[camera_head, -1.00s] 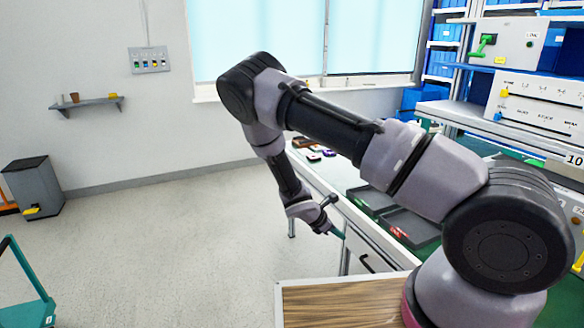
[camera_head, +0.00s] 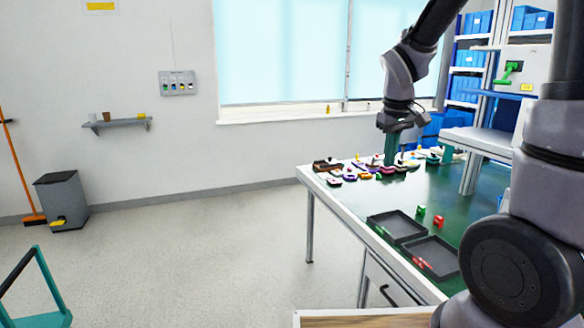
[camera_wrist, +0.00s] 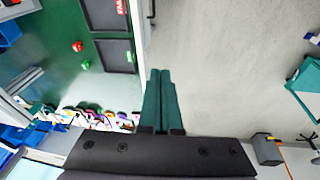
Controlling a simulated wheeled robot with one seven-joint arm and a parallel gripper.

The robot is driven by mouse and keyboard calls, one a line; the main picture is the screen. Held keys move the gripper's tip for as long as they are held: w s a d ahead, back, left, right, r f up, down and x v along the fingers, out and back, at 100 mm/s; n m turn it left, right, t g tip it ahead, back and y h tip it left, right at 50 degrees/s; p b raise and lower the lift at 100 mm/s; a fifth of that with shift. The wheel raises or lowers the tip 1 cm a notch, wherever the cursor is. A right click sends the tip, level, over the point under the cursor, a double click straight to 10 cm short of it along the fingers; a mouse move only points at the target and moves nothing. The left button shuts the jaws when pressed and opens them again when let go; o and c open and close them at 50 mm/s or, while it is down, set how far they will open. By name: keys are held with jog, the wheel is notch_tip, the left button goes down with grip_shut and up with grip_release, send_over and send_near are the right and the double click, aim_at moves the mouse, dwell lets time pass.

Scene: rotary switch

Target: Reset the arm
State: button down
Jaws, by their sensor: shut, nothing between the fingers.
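My arm is raised at the right of the head view, with the forearm running down from the top edge. My gripper (camera_head: 390,163) points straight down near the far end of the green-topped table (camera_head: 450,195). Its two teal fingers are together with nothing between them, as the wrist view (camera_wrist: 158,72) also shows. In the head view the fingertips overlap a row of small coloured parts (camera_head: 362,174); whether they touch cannot be told. A green rotary handle (camera_head: 510,72) sits on a pale panel at the upper right, apart from my gripper.
Two dark trays (camera_head: 432,256) and small red and green blocks (camera_head: 438,221) lie on the table. A raised shelf (camera_head: 478,140) and blue bins (camera_head: 470,60) stand at the right. A grey bin (camera_head: 62,200) stands by the left wall.

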jog(key=s+r+m+t+y, duration=0.2)
jog(key=s+r+m+t, duration=0.2)
jog(key=s+r, duration=1)
jog(key=s+m, duration=0.1)
jog(key=m, duration=0.2)
jog(key=shift+s+r+y, duration=0.2)
jog(key=shift+s+y, duration=0.1)
